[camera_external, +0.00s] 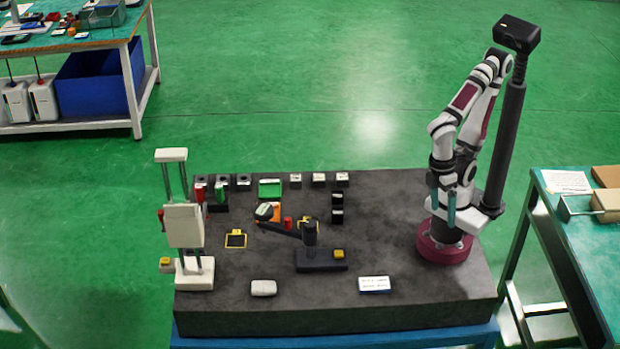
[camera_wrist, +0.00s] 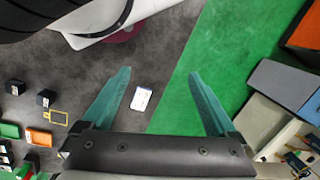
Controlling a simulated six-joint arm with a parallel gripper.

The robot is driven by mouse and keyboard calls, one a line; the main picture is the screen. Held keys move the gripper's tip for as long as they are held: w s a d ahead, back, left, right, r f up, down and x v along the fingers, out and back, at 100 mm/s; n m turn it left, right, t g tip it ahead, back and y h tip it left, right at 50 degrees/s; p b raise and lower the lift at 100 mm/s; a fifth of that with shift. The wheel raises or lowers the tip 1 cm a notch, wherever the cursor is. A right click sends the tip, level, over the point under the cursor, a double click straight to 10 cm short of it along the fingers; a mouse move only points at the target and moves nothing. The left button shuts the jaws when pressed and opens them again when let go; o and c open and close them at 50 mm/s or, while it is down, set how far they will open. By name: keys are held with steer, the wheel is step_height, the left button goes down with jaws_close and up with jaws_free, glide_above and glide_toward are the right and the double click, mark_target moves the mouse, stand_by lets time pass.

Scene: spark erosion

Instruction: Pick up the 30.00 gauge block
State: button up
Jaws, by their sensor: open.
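My gripper (camera_external: 451,208) hangs beside my arm's base at the right of the dark table, with teal fingers. In the wrist view my gripper (camera_wrist: 160,74) has its fingers wide apart with nothing between them. Small dark blocks with white labelled tops stand in a row at the back of the table: a left one (camera_external: 295,181), a middle one (camera_external: 318,180) and a right one (camera_external: 342,180). Their markings are too small to read, so I cannot tell which block, if any, is the 30.00 gauge block. My gripper is well to the right of them.
Two black blocks (camera_external: 337,207) stand mid-table. A dark stand with an arm (camera_external: 311,247), a green tray (camera_external: 269,188) and a white press-like device (camera_external: 184,225) are further left. A white card (camera_external: 374,284) and pale block (camera_external: 263,288) lie near the front edge. Table between card and black blocks is clear.

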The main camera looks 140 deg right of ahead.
steer(key=shift+c, duration=0.6)
steer(key=w+d+f+m+t+y, duration=0.2)
steer(key=w+d+f+m+y, duration=0.25)
steer(key=m, duration=0.65)
steer(key=m+t+h, duration=0.7)
steer(key=m+h, duration=1)
steer(key=m, duration=1.2)
glide_above(339, 194)
steer(key=s+a, duration=1)
steer(key=shift+y, duration=0.25)
step_height(339, 194, down, 12)
steer(key=shift+r, duration=0.15)
steer(key=x, duration=1.5)
steer(key=shift+w+a, duration=0.15)
steer(key=shift+w, duration=0.35)
jaws_close()
